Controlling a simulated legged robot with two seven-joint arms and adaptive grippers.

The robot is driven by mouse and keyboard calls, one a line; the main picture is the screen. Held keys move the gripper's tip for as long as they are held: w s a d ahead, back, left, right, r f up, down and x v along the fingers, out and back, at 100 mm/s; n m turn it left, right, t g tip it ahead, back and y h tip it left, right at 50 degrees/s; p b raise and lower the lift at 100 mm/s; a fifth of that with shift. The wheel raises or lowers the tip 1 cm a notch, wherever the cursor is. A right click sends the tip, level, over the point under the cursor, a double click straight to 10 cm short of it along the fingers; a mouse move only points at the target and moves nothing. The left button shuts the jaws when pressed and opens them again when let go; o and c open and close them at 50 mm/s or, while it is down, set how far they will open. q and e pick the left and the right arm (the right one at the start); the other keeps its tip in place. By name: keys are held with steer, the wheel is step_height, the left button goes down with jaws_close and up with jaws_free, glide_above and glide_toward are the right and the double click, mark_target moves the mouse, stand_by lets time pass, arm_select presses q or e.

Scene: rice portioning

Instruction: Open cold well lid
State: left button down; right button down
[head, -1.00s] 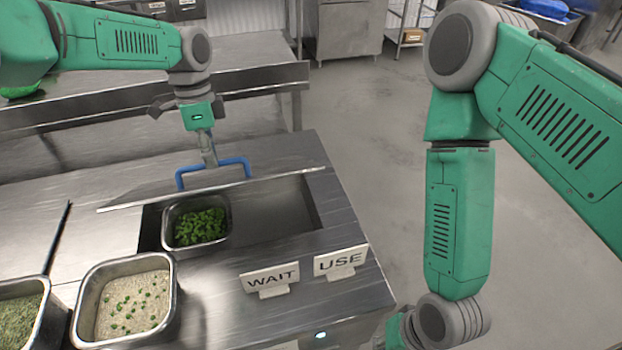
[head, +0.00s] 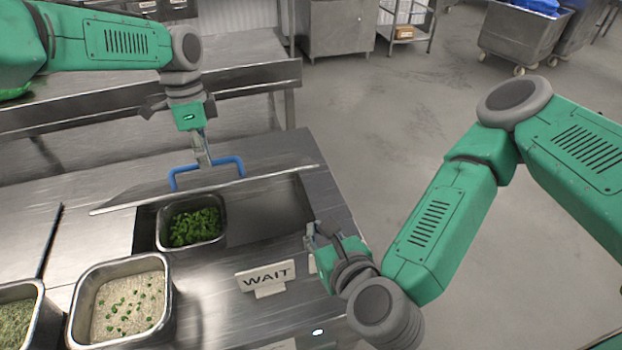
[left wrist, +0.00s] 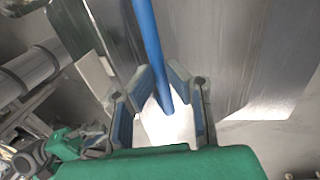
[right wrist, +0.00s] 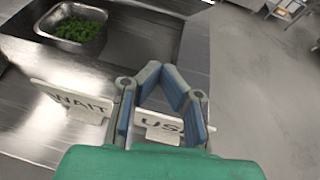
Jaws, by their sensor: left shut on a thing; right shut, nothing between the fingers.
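The cold well lid (head: 130,196) is a flat steel panel with a blue handle (head: 207,163), tilted up behind the open well (head: 268,210). My left gripper (head: 203,160) is at the blue handle, and in the left wrist view the blue bar (left wrist: 150,45) runs between its fingers (left wrist: 160,92), which are shut on it. My right gripper (head: 312,234) is shut and empty above the well's front right corner. In the right wrist view its fingers (right wrist: 165,80) are in front of the USE sign (right wrist: 160,126).
A steel pan of green herbs (head: 162,240) sits in the well's left part. The WAIT sign (head: 266,278) stands in front of the well. A pan of rice with green bits (head: 168,310) and another pan (head: 38,318) are at the front left.

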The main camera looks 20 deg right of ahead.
arm_select(q)
steer(key=shift+w+a+f, duration=0.1)
steer(key=shift+w+f, duration=0.15)
arm_select(e)
steer(key=w+d+m+h, duration=0.1)
steer(key=w+d, duration=0.1)
steer(key=w, duration=0.9)
steer(key=shift+w+d+r+h, duration=0.2)
steer(key=shift+w+h, duration=0.1)
steer(key=shift+w, duration=0.1)
